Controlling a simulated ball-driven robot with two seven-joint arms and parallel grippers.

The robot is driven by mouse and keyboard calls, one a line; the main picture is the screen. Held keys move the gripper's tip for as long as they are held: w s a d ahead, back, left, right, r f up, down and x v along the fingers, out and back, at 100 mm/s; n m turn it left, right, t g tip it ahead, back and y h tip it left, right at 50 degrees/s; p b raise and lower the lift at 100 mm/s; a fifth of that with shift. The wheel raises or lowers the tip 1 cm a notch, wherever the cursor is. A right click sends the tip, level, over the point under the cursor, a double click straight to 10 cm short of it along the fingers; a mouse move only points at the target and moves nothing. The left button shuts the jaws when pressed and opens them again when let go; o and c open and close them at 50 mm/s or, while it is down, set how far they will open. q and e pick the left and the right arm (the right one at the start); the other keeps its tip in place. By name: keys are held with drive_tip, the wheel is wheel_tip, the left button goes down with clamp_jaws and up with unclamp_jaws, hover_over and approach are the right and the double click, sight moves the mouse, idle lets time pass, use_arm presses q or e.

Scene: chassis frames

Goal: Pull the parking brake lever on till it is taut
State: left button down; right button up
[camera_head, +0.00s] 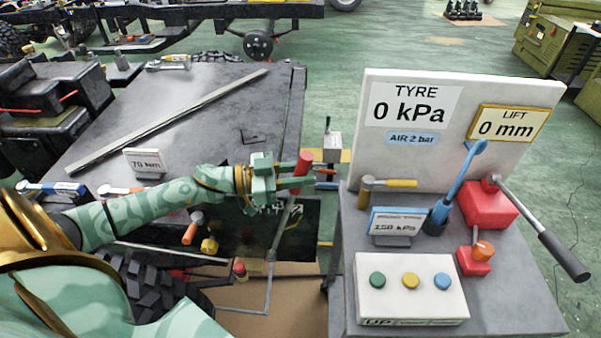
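The parking brake lever appears to be the slanted grey bar with a red grip (304,160) at the right side of the chassis bench. Its shaft (287,222) runs down and to the left. My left gripper (297,176) is at the lower end of the red grip, fingers pointing right. The near finger crosses in front of the lever and the far finger shows just left of the grip, so the lever seems to lie between them. Whether the fingers press on it I cannot tell. My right gripper is not in view.
The grey cart (530,300) on the right holds a button box (411,305), a red jack (490,205) with a long handle and a display board (383,160). A long bar (165,122) and tools lie on the dark bench (225,85). A tyre (150,295) is below my arm.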

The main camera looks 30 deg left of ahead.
use_arm(q)
drive_tip(key=shift+t+h, duration=0.3)
drive_tip(key=shift+t, duration=0.2)
drive_tip(key=a, duration=0.1)
drive_tip(key=s+a, duration=0.2)
drive_tip(key=shift+a+r, duration=0.2)
drive_tip(key=shift+r, duration=0.05)
drive_tip(key=c, duration=1.1)
unclamp_jaws()
drive_tip(key=shift+c, duration=0.2)
drive_tip(key=shift+r, duration=0.1)
drive_tip(key=shift+s, duration=0.1)
drive_tip(key=v, duration=1.6)
drive_tip(key=shift+a+p, duration=0.15)
drive_tip(key=shift+p, duration=0.25)
